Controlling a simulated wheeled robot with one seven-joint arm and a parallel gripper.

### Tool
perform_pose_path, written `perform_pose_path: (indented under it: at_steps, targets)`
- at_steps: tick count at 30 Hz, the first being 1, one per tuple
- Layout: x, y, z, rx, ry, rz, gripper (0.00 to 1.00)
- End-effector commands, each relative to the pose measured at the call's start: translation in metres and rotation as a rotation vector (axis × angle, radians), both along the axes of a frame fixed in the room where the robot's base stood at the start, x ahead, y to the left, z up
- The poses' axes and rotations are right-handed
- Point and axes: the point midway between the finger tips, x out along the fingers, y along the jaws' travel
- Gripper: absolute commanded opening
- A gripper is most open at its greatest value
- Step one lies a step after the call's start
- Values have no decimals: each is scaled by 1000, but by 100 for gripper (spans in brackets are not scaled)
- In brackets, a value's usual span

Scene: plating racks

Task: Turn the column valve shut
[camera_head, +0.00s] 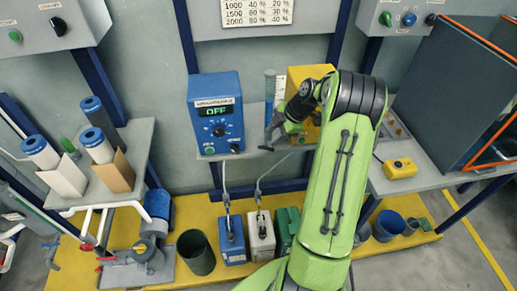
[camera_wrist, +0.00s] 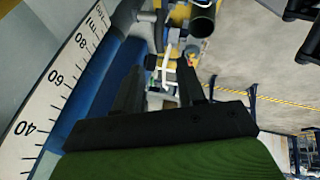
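A narrow upright column with blue contents (camera_head: 270,92) stands on the back shelf, right of the blue control box. A white scale strip (camera_head: 280,88) is beside it, and its numbers show large in the wrist view (camera_wrist: 58,78). My gripper (camera_head: 270,137) is in front of the column's lower part, tilted downward. In the wrist view its two dark fingers (camera_wrist: 158,80) stand apart with no object clearly held between them. The blue column surface (camera_wrist: 100,80) passes close beside the left finger. I cannot make out the column's valve; the gripper covers the column's lower end.
The blue control box (camera_head: 216,115) reads OFF. A yellow box (camera_head: 310,75) is behind my wrist. Blue, white and green containers (camera_head: 261,236) stand below on the yellow platform. Pipes with a red-handled valve (camera_head: 86,247) are at lower left. A yellow button box (camera_head: 400,168) sits right.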

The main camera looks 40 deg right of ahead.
Motion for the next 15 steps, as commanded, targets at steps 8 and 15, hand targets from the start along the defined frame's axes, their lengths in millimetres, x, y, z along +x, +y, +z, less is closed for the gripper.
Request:
perform_pose_path:
  at_steps: [8, 15]
  targets:
    - [26, 20, -62, 3, 2, 1, 40]
    - [37, 27, -83, 0, 0, -1, 40]
